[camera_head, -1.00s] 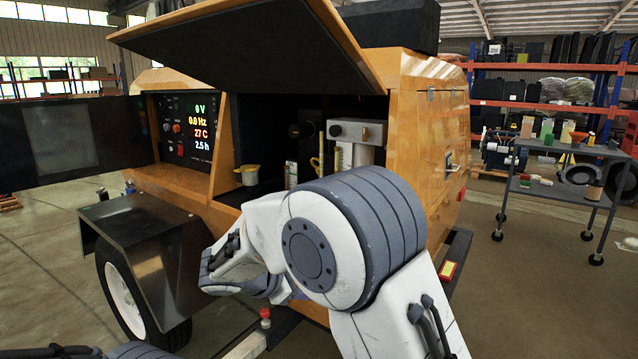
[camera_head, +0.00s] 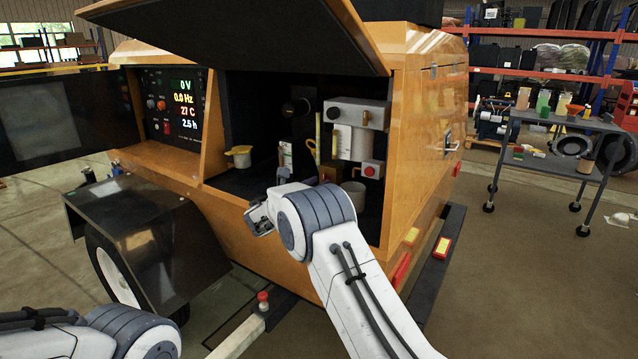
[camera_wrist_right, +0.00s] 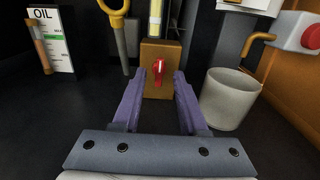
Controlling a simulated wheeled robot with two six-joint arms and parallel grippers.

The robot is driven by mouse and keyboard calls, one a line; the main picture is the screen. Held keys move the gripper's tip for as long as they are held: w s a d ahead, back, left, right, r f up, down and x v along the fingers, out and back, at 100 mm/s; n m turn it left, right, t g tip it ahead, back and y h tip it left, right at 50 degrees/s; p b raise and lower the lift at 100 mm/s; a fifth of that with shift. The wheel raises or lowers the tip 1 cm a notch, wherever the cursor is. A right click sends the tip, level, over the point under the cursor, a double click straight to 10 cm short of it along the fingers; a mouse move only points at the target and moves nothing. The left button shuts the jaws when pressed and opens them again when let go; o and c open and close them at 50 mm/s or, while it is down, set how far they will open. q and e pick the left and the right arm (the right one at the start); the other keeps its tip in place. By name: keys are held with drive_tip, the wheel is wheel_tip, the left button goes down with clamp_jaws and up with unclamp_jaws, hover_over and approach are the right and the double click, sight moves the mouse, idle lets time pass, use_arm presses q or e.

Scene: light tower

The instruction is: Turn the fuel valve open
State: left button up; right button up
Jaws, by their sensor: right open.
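The fuel valve's red lever (camera_wrist_right: 158,70) stands roughly upright on the front of a brown block (camera_wrist_right: 160,90) in the right wrist view. The block (camera_head: 329,173) also shows in the head view, low inside the open generator bay; the lever is too small to make out there. My right gripper (camera_wrist_right: 159,76) is open and empty, its two purple fingers pointing at the block with the lever between them in the picture. Whether the fingertips reach the lever cannot be told. My left gripper is out of view.
A pale cup (camera_wrist_right: 231,98) stands right of the block. A box with a red button (camera_wrist_right: 308,36) is further right. A yellow-handled dipstick (camera_wrist_right: 117,20) and an oil gauge (camera_wrist_right: 51,40) are left. The raised orange lid (camera_head: 240,35) hangs over the bay.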

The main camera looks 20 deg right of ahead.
drive_tip(key=shift+x, duration=0.9)
clamp_jaws()
drive_tip(key=shift+f+m+b, duration=0.25)
drive_tip(key=shift+m+b, duration=0.55)
drive_tip(key=shift+b, duration=0.35)
drive_tip(key=m+b, duration=0.6)
drive_tip(key=b, duration=0.1)
drive_tip(key=m+b, duration=0.6)
drive_tip(key=b, duration=0.2)
drive_tip(key=shift+s+d+f, duration=0.1)
drive_tip(key=shift+s+f, duration=0.05)
drive_tip(key=shift+f, duration=0.1)
drive_tip(key=shift+r+m+b, duration=0.15)
drive_tip(key=shift+m+b, duration=1.55)
drive_tip(key=shift+m, duration=0.5)
